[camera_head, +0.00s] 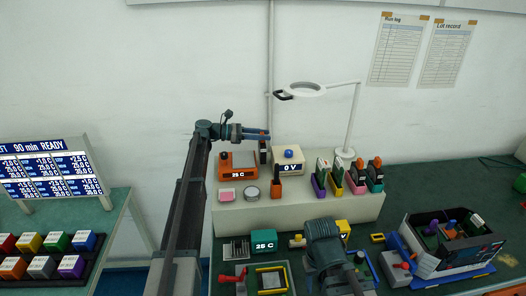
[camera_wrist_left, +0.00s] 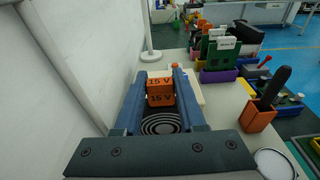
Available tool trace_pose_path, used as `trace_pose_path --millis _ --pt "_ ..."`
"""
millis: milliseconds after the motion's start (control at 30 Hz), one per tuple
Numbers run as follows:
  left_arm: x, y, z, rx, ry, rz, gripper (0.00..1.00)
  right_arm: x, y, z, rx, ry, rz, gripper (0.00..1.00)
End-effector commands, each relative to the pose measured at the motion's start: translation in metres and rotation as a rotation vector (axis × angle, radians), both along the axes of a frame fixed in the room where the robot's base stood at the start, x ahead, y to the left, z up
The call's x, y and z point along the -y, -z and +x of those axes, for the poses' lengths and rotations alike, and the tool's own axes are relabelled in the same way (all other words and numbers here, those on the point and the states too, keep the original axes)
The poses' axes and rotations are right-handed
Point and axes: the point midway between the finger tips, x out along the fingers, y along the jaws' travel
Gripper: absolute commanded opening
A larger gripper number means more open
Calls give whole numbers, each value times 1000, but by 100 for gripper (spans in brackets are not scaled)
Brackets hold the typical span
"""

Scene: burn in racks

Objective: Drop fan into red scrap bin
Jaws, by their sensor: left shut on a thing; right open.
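My left gripper (camera_head: 264,135) is raised above the back shelf by the wall, fingers pointing right. I cannot make out a red scrap bin.
A magnifier lamp (camera_head: 345,153) rises at the right. Colored holders (camera_head: 338,188) line the shelf (camera_head: 285,215). A loaded bin (camera_head: 430,262) stands right.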

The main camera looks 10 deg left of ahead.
Motion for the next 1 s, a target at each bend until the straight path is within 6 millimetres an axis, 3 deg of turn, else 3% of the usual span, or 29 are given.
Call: trace_pose_path --millis 167,500,933,967,1000 --pt "0 3 0 0 0 0 0 0 3 0 0 0 0 50" --pt "0 39 0 0 0 -1 0 0 39 0 0 0 0 50" --pt "0 42 0 0 0 0 0 0 42 0 0 0 0 50" --pt "0 41 0 0 0 0 43 0 41 0 0 0 0 50" --pt "0 40 0 0 0 0 50 0 40 0 0 0 0 50"
